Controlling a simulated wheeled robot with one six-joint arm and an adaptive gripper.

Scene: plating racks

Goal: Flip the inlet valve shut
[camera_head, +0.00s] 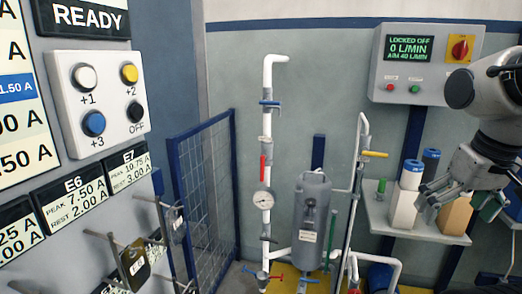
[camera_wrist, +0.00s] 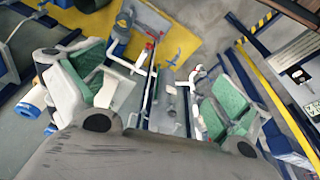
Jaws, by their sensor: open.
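Several lever valves show on white pipes in the head view: a blue lever (camera_head: 269,103), an upright red lever (camera_head: 263,168) above a round gauge (camera_head: 263,200), a yellow lever (camera_head: 375,154) pointing sideways, a low red lever (camera_head: 276,277) and a low blue lever (camera_head: 306,279). I cannot read which one is the inlet valve. My gripper (camera_head: 431,200) is at the right, in front of the shelf, apart from all the levers. In the wrist view my gripper (camera_wrist: 155,88) is open, its green-padded fingers wide apart with nothing held; pipework shows beyond them.
A grey tank (camera_head: 312,215) stands between the pipes. A control box (camera_head: 425,65) reads "LOCKED OFF, 0 L/MIN". A shelf (camera_head: 385,222) holds bottles near my gripper. A blue mesh panel (camera_head: 205,185) and the button panel (camera_head: 97,105) stand at left.

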